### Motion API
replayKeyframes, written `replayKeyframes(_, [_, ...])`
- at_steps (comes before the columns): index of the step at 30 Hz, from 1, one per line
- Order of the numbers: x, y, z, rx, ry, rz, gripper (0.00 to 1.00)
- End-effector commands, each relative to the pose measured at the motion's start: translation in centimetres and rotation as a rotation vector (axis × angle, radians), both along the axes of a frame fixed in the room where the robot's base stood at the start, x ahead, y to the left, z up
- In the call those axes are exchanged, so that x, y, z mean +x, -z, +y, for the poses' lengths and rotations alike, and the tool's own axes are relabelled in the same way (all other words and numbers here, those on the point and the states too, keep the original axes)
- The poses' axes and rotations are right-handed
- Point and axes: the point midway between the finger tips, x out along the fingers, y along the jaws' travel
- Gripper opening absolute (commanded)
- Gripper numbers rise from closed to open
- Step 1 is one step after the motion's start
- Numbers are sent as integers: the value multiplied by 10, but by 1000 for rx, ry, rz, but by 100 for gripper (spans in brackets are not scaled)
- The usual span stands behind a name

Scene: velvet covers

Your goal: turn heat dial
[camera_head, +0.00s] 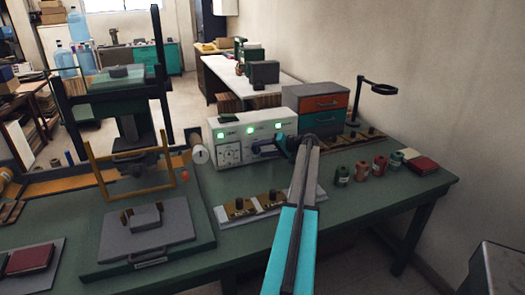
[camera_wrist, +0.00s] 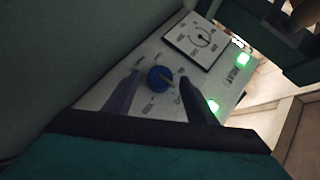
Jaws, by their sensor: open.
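A round blue dial (camera_wrist: 160,77) sits on the pale front panel of a control box (camera_wrist: 105,98), with small printed markings around it. My gripper (camera_wrist: 160,82) is open in the wrist view, with one dark finger on each side of the dial. I cannot tell whether either finger touches it. In the head view the control box (camera_head: 222,126) stands on the green bench, and my gripper (camera_head: 262,148) is at its front. The dial cannot be made out there.
A gauge (camera_wrist: 201,38) and green lights (camera_wrist: 242,58) are on the panel. A drawer unit (camera_head: 322,103) stands right of the box. A press (camera_head: 132,112) stands to the left, and a tray with small knobs (camera_head: 252,206) lies in front. Several spools (camera_head: 361,169) stand right.

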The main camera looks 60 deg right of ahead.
Motion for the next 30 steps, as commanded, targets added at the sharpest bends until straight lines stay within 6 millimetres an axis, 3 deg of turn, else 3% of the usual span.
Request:
replayKeyframes(24, [-107, -44, -7, -1, 4, -1, 51])
replayKeyframes(30, [-121, -51, -7, 0, 3, 0, 51])
